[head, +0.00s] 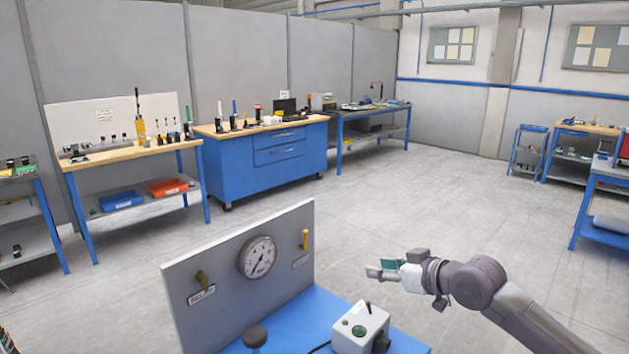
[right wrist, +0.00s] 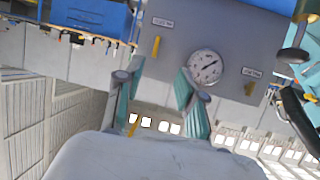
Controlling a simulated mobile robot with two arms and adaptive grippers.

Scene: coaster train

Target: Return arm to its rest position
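My right arm comes in from the lower right of the head view. Its gripper (head: 378,270) is in the air to the right of a grey panel, apart from it. In the right wrist view the two fingers of this gripper (right wrist: 158,82) stand apart with nothing between them, so it is open and empty. The wrist view is turned over and shows the panel beyond the fingers. My left arm and gripper are not in view.
The grey panel (head: 225,313) has a round gauge (head: 258,257) and two yellow levers. A white box with a green button (head: 360,332) and a black knob (head: 255,336) stand before it on a blue bench (head: 312,313). Open floor (head: 440,200) lies beyond.

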